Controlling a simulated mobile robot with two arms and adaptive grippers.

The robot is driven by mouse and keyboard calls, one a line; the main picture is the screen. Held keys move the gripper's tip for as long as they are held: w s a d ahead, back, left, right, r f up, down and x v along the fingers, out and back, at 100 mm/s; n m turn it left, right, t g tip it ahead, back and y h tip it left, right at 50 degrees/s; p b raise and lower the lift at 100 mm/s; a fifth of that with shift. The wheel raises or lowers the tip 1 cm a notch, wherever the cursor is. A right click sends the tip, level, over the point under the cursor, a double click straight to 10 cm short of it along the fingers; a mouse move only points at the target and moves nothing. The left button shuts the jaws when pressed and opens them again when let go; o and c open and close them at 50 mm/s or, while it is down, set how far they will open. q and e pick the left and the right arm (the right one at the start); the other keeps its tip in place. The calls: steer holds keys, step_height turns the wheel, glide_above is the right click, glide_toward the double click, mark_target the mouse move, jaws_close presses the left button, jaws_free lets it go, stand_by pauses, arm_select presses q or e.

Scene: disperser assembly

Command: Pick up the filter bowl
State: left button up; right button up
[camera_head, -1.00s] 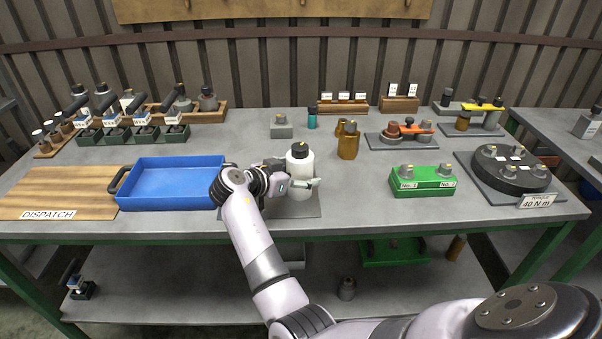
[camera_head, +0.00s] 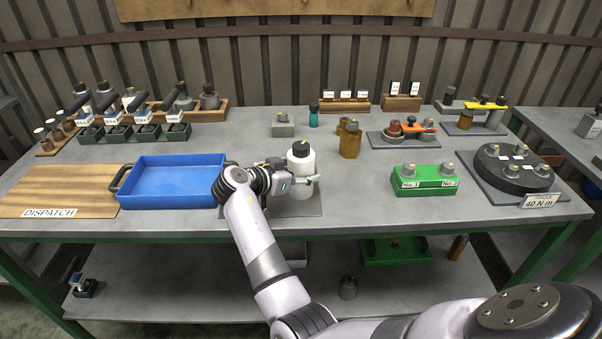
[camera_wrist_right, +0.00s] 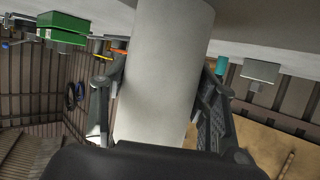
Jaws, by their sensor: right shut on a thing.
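The filter bowl (camera_head: 301,167), which I take to be the white cylinder with a dark cap, stands upright over a grey mat at the front middle of the bench. My right gripper (camera_head: 299,182) reaches it from the left side and is shut around its body. In the right wrist view the white cylinder (camera_wrist_right: 165,70) fills the space between the two fingers (camera_wrist_right: 160,115). I cannot tell whether its base touches the mat. My left gripper is not in view.
A blue tray (camera_head: 178,161) with black handles stands left of the arm, beside the wooden dispatch board (camera_head: 50,195). A brown part (camera_head: 349,146) stands behind right. A green block (camera_head: 424,186) is further right. Bench between the bowl and green block is clear.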

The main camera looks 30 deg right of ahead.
jaws_close()
steer(key=shift+w+r, duration=0.1)
steer(key=shift+r, duration=0.05)
